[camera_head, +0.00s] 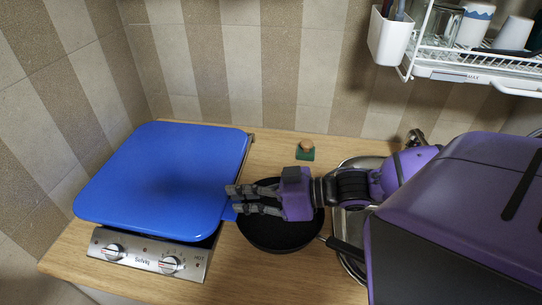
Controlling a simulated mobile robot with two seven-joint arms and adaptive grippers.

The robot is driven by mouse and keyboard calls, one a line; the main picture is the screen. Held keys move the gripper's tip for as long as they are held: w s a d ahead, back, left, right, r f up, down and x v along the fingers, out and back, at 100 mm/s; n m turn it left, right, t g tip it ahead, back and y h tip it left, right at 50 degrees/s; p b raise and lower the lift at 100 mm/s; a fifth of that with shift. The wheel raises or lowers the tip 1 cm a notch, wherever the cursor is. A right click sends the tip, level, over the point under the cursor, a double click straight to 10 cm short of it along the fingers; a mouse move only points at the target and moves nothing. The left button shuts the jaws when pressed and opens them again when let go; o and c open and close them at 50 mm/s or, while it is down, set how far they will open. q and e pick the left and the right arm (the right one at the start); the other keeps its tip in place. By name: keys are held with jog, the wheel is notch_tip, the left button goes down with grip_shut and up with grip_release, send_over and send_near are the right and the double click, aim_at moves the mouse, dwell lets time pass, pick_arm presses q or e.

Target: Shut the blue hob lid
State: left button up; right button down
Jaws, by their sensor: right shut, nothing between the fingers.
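The blue hob lid (165,182) lies roughly flat over the hob on the left of the worktop. The steel hob front (146,252) with its two knobs shows below the lid's near edge, with a dark strip between them; I cannot tell whether the lid rests fully down. The burners are hidden under the lid. My right gripper (233,200) is shut and empty, reaching in from the right above a black pan. Its fingertips are at the lid's right edge, by a small blue tab; whether they touch is unclear. My left gripper is out of view.
The black pan (272,236) stands right of the hob, its handle pointing right. A steel sink (347,222) is partly hidden behind my right arm. A green-based scrubber (305,151) stands behind the pan. A white dish rack (478,62) hangs upper right. Bare wooden worktop (250,280) lies in front.

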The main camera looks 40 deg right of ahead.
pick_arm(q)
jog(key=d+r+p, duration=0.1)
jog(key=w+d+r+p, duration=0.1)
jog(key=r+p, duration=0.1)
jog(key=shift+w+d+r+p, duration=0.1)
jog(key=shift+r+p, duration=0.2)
pick_arm(e)
jog(key=s+d+r, duration=0.5)
jog(key=s+d, duration=0.1)
jog(key=s, duration=0.1)
jog(key=shift+d+r, duration=0.2)
jog(key=shift+r, duration=0.1)
jog(key=shift+s+f, duration=0.1)
jog(key=shift+s, duration=0.05)
